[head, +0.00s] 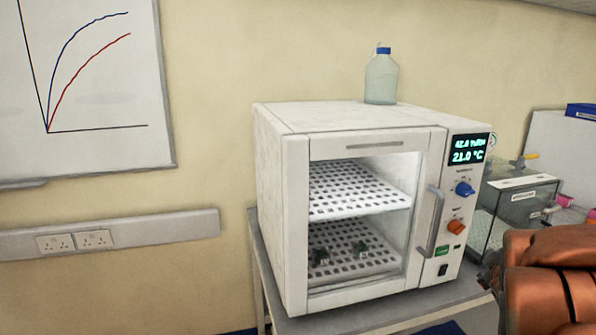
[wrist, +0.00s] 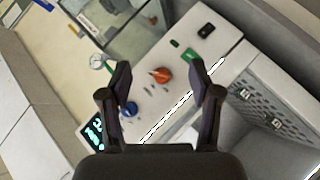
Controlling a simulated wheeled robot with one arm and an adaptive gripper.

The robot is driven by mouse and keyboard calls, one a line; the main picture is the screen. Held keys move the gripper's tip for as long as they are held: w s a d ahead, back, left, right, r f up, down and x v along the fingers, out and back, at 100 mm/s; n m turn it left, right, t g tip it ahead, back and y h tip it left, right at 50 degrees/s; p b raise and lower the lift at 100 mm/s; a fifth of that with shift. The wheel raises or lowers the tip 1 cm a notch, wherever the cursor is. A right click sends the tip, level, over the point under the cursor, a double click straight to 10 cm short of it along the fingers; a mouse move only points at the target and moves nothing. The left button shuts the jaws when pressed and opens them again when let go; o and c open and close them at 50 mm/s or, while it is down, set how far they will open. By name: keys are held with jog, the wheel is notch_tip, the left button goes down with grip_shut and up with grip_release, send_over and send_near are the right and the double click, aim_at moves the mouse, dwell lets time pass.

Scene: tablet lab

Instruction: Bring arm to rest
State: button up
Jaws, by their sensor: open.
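My gripper (wrist: 160,85) is open and empty in the wrist view, its two dark fingers apart. Between and beyond the fingers is the control panel of the white oven (wrist: 182,60), with an orange knob (wrist: 161,75) and a blue knob (wrist: 128,109). In the head view an orange-brown part of my arm (head: 555,275) fills the lower right corner; the gripper itself is not clearly seen there. The white oven (head: 275,200) stands on a grey table with its glass-front door closed and its inside lit.
Two small dark items (head: 320,256) sit on the oven's lower perforated shelf. A bottle with a blue cap (head: 381,80) stands on the oven. A clear tank (head: 515,210) is right of the oven, behind my arm.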

jog(key=s+a+f+m+g+y, duration=0.1)
jog(key=s+a+f+g+y, duration=0.1)
jog(key=s+a, duration=0.7)
jog(key=s+a+f+m+g+y, duration=0.2)
jog(key=s+a+f+g, duration=0.2)
jog(key=s, duration=0.7)
jog(key=s+a+f+m+g+y, duration=0.1)
jog(key=s+a+f+g+y, duration=0.1)
jog(key=s+a+g, duration=0.4)
jog(key=s+a+f, duration=0.1)
jog(key=s+a, duration=0.4)
jog(key=a, duration=0.2)
jog(key=shift+a+f+m+g, duration=0.25)
jog(key=shift+a+m+g, duration=0.05)
jog(key=shift+g, duration=0.1)
